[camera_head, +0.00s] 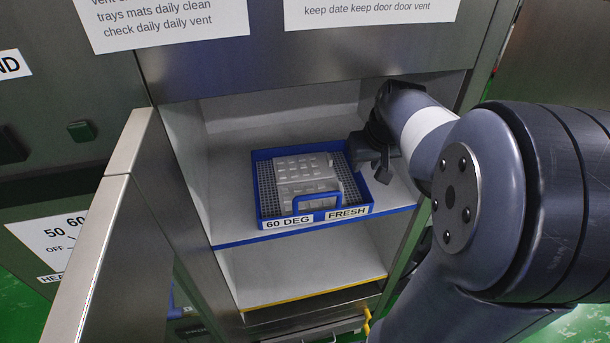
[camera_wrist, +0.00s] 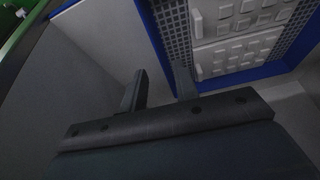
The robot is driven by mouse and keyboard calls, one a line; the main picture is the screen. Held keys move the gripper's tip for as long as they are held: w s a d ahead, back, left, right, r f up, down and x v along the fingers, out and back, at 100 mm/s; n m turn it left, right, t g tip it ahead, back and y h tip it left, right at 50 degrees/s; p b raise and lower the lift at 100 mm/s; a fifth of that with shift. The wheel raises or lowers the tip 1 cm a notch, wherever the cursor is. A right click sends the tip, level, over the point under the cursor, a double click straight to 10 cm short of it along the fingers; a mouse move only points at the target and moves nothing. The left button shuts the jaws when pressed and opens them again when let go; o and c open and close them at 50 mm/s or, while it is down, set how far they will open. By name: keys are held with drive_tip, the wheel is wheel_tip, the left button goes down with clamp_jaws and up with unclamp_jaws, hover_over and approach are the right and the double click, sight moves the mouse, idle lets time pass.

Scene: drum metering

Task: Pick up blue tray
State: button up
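The blue tray (camera_head: 262,188) sits on the upper shelf inside an open cabinet. Its front carries "60 DEG" and "FRESH" labels, and a blue handle (camera_head: 295,203) rises at the front. Pale moulded blocks (camera_head: 306,165) lie on its grey mesh floor. My gripper (camera_head: 378,168) is at the tray's right side in the head view. In the wrist view my gripper (camera_wrist: 159,72) has its two fingers apart with nothing held between them. The tray's blue rim (camera_wrist: 155,32) runs close by the right finger there; whether they touch I cannot tell.
The shelf (camera_head: 228,222) has a blue front edge and side walls close around the tray. A lower shelf (camera_head: 300,270) with a yellow edge is empty. The open cabinet door (camera_head: 120,240) stands at the left. Paper notices (camera_head: 165,22) hang above the opening.

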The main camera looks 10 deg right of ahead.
sight(361, 174)
drive_tip(key=shift+x, duration=2.55)
drive_tip(key=shift+w, duration=0.1)
drive_tip(key=shift+c, duration=0.2)
clamp_jaws()
drive_tip(key=shift+r, duration=0.1)
